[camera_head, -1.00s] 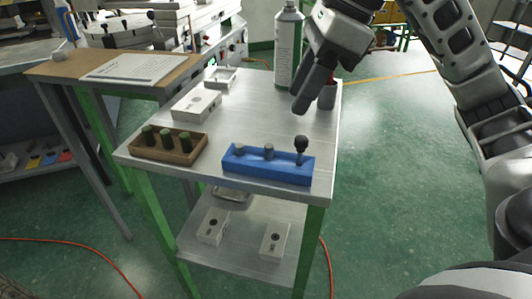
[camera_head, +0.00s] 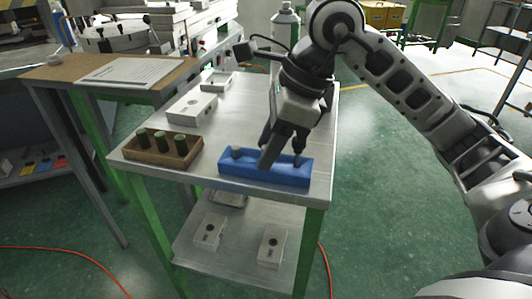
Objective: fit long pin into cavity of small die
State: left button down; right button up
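The blue holder (camera_head: 235,172) lies at the front of the metal table with pins in it. A grey pin top (camera_head: 237,151) shows at its left. A dark-topped pin (camera_head: 298,158) stands upright at its right end; it looks like the long pin, and its upper part is partly hidden by the gripper. My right gripper (camera_head: 284,156) points down over the holder, its fingers apart, one finger in front of the middle pin. White die blocks lie on the table (camera_head: 192,108) and lower shelf (camera_head: 272,249); I cannot tell which is the small die. My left gripper is not visible.
A brown wooden holder (camera_head: 160,155) with several green pins stands left of the blue one. A second white block (camera_head: 218,81) and a spray bottle (camera_head: 285,30) stand further back. Another white block (camera_head: 208,233) is on the lower shelf. The table centre is clear.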

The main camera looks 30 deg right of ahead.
grip_shut()
jog(key=shift+r, duration=0.15)
